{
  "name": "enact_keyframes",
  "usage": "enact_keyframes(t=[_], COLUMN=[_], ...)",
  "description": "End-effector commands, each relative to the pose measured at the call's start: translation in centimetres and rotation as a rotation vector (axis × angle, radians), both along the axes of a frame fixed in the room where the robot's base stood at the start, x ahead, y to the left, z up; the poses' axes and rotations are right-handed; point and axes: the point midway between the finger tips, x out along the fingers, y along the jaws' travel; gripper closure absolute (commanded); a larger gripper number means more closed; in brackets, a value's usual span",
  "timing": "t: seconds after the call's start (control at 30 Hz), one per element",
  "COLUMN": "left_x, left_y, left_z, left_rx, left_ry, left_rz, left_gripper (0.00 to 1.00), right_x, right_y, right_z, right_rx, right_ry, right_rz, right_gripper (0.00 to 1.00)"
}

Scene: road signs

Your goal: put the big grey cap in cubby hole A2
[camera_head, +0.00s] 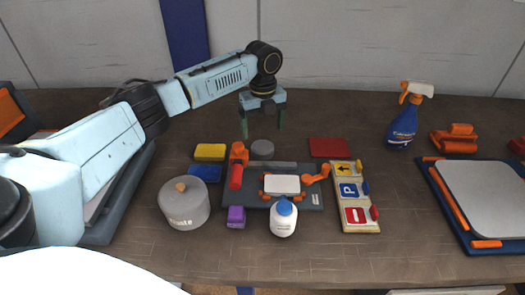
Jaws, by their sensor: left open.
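A grey round disc (262,149), which looks like the big grey cap, lies on the brown table just behind the dark tool board. My left gripper (262,122) is open, points down and appears above and slightly behind the disc, with nothing between its fingers. The gap between the fingertips and the disc is hard to judge. I see no cubby holes and no A2 label in this view. My right gripper is not in view.
The dark board (312,198) holds orange clamps and a white plate. Around it are a grey pot (184,203), white bottle (283,218), yellow block (210,152), red block (329,148) and sign board (355,226). A blue spray bottle (403,125) stands right.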

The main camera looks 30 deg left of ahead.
Motion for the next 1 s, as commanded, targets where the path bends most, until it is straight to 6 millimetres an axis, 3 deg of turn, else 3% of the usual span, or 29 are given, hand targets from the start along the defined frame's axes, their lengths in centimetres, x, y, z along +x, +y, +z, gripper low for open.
enact_keyframes(t=[0.27, 0.53, 0.83, 1.0], left_x=[-0.1, -0.5, -0.5, -0.5], left_y=[0.0, -0.2, -0.2, -0.2], left_z=[-2.4, -6.2, -6.7, -6.7], left_rx=[0.001, 0.001, 0.001, 0.001], left_ry=[0.002, 0.000, -0.001, -0.001], left_rz=[0.000, 0.001, 0.000, 0.000], left_gripper=[0.13, 0.13, 0.13, 0.33], right_x=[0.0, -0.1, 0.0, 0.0], right_y=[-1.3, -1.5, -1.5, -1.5], right_z=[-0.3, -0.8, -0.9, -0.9], right_rx=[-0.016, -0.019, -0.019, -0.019], right_ry=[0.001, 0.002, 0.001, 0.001], right_rz=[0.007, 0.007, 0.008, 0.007], right_gripper=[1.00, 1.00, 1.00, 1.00])
